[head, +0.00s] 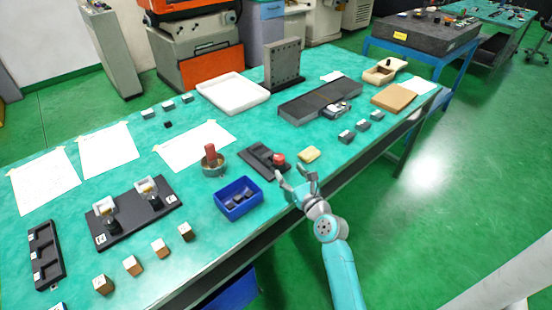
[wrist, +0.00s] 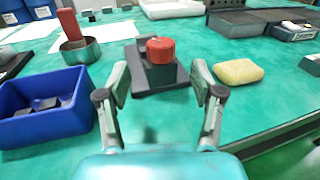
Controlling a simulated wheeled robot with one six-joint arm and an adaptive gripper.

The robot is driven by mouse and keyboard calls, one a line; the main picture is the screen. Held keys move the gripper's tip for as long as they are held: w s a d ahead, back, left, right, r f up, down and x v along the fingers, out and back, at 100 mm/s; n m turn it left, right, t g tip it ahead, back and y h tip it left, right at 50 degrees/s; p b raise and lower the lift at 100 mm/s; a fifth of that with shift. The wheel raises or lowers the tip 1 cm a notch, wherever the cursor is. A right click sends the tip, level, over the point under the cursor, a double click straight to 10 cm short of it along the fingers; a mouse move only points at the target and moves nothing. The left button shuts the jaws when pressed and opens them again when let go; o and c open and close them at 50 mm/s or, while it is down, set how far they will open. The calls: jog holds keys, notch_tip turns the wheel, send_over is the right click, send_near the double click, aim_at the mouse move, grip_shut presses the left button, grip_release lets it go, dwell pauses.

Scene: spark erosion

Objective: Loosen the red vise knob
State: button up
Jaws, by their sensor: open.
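The red vise knob (wrist: 160,49) sits at the near end of the dark vise (wrist: 142,75) on the green table. In the head view the knob (head: 279,158) is just beyond my gripper (head: 297,176). In the wrist view my gripper (wrist: 160,85) is open and empty, with one finger on each side of the knob's line. The knob lies ahead of the fingertips, and I see no contact. The vise's far part is partly hidden behind the knob in the wrist view.
A blue bin (head: 238,200) with dark pieces stands left of the vise. A metal bowl (head: 213,167) holding a red-handled thing is behind the bin. A yellow sponge (head: 309,155) lies close on the right. The table's front edge runs beneath my arm.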

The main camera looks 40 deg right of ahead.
aim_at(282, 162)
jog(key=x, duration=0.8)
jog(key=shift+c, duration=0.2)
jog(key=c, duration=1.1)
